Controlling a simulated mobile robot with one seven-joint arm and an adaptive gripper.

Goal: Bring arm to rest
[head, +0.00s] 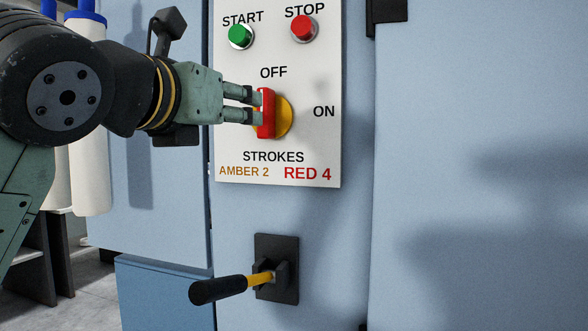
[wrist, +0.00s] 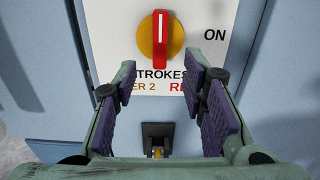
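My gripper (head: 253,106) is open and empty, in front of the control panel. In the wrist view my gripper (wrist: 160,84) shows its two purple-padded fingers spread apart with nothing between them. A red rotary handle (head: 266,113) on a yellow disc (head: 286,117) stands upright, towards the OFF label. In the wrist view the red handle (wrist: 161,38) lies beyond and above the fingertips. In the head view the fingertips overlap its left side; I cannot tell whether they touch it.
The white panel (head: 325,145) carries a green START button (head: 240,35) and a red STOP button (head: 303,28). Below it, a black-gripped yellow lever (head: 225,289) sticks out of a black plate (head: 289,250). Blue cabinet faces surround them. White cylinders (head: 89,125) stand at left.

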